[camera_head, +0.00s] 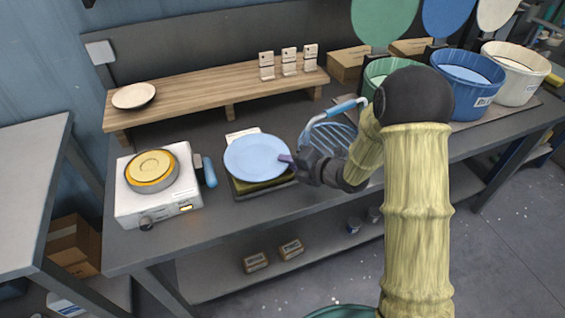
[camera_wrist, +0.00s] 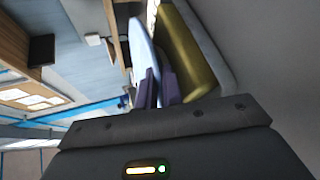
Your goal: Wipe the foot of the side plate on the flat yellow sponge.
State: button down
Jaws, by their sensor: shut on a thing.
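The side plate (camera_head: 256,156) is light blue and shows in the head view at the middle of the bench. My gripper (camera_head: 288,160) is shut on its right rim. In the wrist view the plate (camera_wrist: 144,45) is seen edge-on between the fingers of my gripper (camera_wrist: 156,88). The flat yellow sponge (camera_head: 262,184) lies on a dark tray under the plate, which hides most of it. In the wrist view the sponge (camera_wrist: 187,55) is beside the plate's underside, very close. I cannot tell whether the plate's foot touches it.
A white hot plate (camera_head: 157,206) with a yellow-topped pan stands left. A blue-handled wire rack (camera_head: 330,132) stands right of the plate. Behind is a wooden shelf (camera_head: 200,95) with a small plate (camera_head: 133,96). Green, blue (camera_head: 466,88) and white buckets stand at the right.

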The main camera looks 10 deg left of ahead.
jog(key=shift+d, duration=0.15)
jog(key=shift+w+r+p, duration=0.1)
jog(key=shift+r+p, duration=1.25)
jog(key=shift+r, duration=1.7)
